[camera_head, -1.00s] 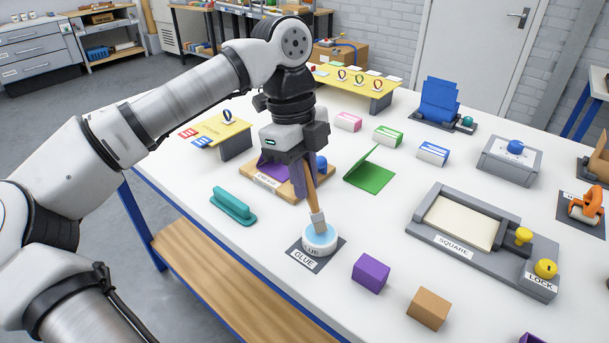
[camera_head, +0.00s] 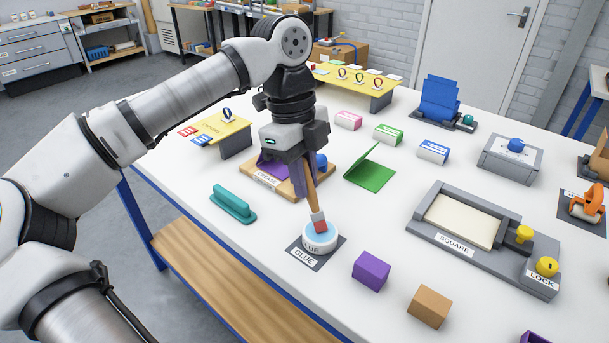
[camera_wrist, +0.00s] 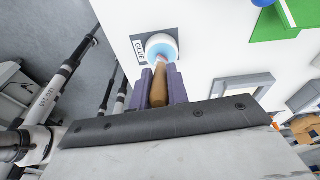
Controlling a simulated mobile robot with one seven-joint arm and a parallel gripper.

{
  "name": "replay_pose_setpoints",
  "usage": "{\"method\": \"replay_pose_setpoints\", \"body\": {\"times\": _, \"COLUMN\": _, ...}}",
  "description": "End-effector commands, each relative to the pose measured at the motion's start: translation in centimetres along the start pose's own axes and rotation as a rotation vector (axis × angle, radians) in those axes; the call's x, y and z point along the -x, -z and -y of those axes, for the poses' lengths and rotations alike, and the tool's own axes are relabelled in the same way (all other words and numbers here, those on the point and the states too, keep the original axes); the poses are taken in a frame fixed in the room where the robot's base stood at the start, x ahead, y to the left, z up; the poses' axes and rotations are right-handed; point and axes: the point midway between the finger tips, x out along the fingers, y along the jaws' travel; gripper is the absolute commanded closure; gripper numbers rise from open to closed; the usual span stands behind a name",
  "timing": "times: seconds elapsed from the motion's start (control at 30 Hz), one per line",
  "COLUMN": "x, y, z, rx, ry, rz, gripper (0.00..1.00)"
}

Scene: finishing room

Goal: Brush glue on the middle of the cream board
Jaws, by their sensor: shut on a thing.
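My gripper (camera_head: 304,172) is shut on the wooden handle of a brush (camera_head: 313,196) and holds it over the glue pot. The brush's reddish bristles are at the pot's pale blue top; I cannot tell whether they touch. The white round glue pot (camera_head: 320,242) stands on a dark mat labelled GLUE. In the wrist view, the brush handle (camera_wrist: 159,88) runs between the purple fingers towards the glue pot (camera_wrist: 155,45). The cream board (camera_head: 462,221) lies flat in the grey fixture labelled SQUARE (camera_head: 420,232), to the right of my gripper.
A purple block (camera_head: 371,271) and a tan block (camera_head: 430,307) stand between the glue pot and the table's front. A yellow knob (camera_head: 524,234) and yellow LOCK knob (camera_head: 546,267) stand right of the board. A green hinged piece (camera_head: 371,172) is behind. White tabletop lies between.

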Motion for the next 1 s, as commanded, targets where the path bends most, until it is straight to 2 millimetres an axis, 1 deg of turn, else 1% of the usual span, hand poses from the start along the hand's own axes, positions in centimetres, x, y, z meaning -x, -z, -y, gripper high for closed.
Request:
{"method": "replay_pose_setpoints", "body": {"times": 0.47, "x": 0.0, "y": 0.0, "z": 0.0, "rx": 0.000, "ry": -0.004, "rz": 0.001, "gripper": 1.00}}
{"method": "replay_pose_setpoints", "body": {"times": 0.57, "x": 0.6, "y": 0.1, "z": -0.1, "rx": 0.000, "ry": -0.003, "rz": 0.001, "gripper": 1.00}}
{"method": "replay_pose_setpoints", "body": {"times": 1.0, "x": 4.2, "y": 0.8, "z": -0.1, "rx": 0.001, "ry": -0.002, "rz": 0.001, "gripper": 1.00}}
